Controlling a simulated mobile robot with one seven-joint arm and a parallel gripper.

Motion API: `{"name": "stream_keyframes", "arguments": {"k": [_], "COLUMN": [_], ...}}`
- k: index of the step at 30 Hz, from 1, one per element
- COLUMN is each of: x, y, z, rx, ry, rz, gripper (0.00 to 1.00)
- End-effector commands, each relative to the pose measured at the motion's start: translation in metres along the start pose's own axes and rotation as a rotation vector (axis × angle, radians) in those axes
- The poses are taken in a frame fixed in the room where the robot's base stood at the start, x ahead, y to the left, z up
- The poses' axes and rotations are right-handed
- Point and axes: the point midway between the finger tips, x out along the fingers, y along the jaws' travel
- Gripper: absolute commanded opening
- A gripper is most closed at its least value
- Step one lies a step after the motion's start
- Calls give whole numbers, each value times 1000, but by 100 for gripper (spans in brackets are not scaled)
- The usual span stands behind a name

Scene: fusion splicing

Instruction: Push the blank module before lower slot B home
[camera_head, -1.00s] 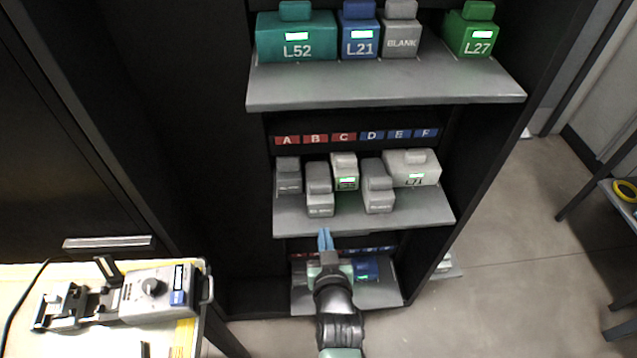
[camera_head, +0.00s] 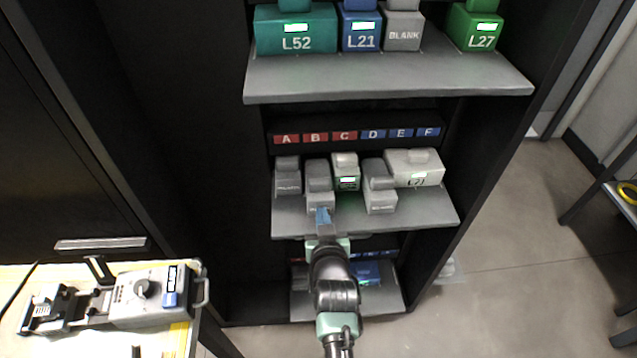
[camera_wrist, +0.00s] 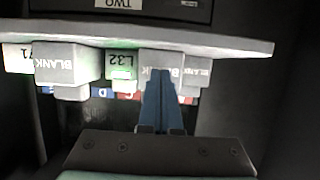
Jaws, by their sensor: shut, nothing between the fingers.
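The grey blank module (camera_head: 319,176) before slot B stands on the middle shelf, below the red B label. It juts out further to the front than the blank module below A. My gripper (camera_head: 323,214) is shut, its blue fingers at the lower front face of the B module. In the wrist view, which is upside down, the fingers (camera_wrist: 159,85) overlap the front of this blank module (camera_wrist: 158,63) and hide part of it. I cannot tell whether they touch it. The slot opening behind the module is hidden.
The light module L32 (camera_head: 346,172) stands close on the right, and a blank module (camera_head: 288,177) on the left. Another jutting blank (camera_head: 379,190) and a wide white module (camera_head: 414,168) stand further right. The shelf edge (camera_head: 420,222) lies beside my gripper. A splicer (camera_head: 150,300) sits on the left table.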

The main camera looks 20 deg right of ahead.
Motion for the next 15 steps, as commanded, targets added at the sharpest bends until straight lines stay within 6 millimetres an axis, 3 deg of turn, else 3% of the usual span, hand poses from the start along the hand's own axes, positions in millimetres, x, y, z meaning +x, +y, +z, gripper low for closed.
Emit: {"name": "stream_keyframes", "arguments": {"k": [15], "x": [31], "y": [0], "z": [-10], "rx": [0], "ry": [1], "rz": [0], "gripper": [0]}}
